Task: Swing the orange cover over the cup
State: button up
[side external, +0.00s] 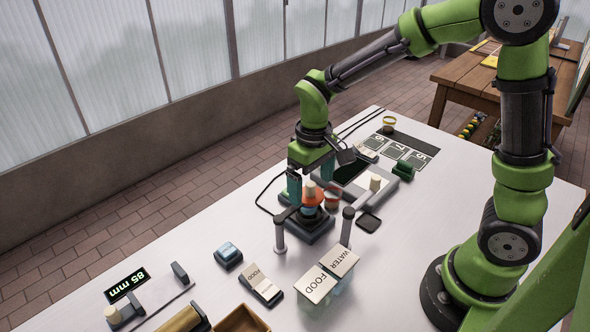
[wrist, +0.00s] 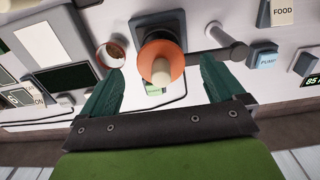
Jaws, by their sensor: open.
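The orange cover (side external: 311,198) is a round disc with a cream knob (wrist: 161,72) standing up from it. It sits over a dark round part on a dark square base, and also shows in the wrist view (wrist: 152,52). A small round cup (wrist: 110,53) with a pale rim and brownish inside is beside the cover, to its left in the wrist view; it shows at the cover's right in the side view (side external: 332,201). My gripper (side external: 311,178) is open above the cover, its green fingers apart on either side of the knob (wrist: 160,75).
Grey posts (side external: 280,235) (side external: 348,224) stand in front of the cover, and a grey bar reaches from the cover towards one. A panel with a cream knob (side external: 375,184) lies behind right. FOOD and WATER boxes (side external: 318,283) stand in front. Clear white table lies at right.

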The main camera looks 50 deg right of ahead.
jog(key=shift+r, duration=3.5)
jog(key=shift+w, duration=0.1)
jog(key=s+r+m+t+y, duration=0.1)
jog(key=s+r+m+t, duration=0.1)
jog(key=s, duration=0.4)
jog(key=s+d+r+m+t+y, duration=0.1)
jog(key=s+r+m+t, duration=0.1)
jog(key=s+r+t, duration=0.3)
jog(key=shift+s+d, duration=0.3)
jog(key=shift+s, duration=0.15)
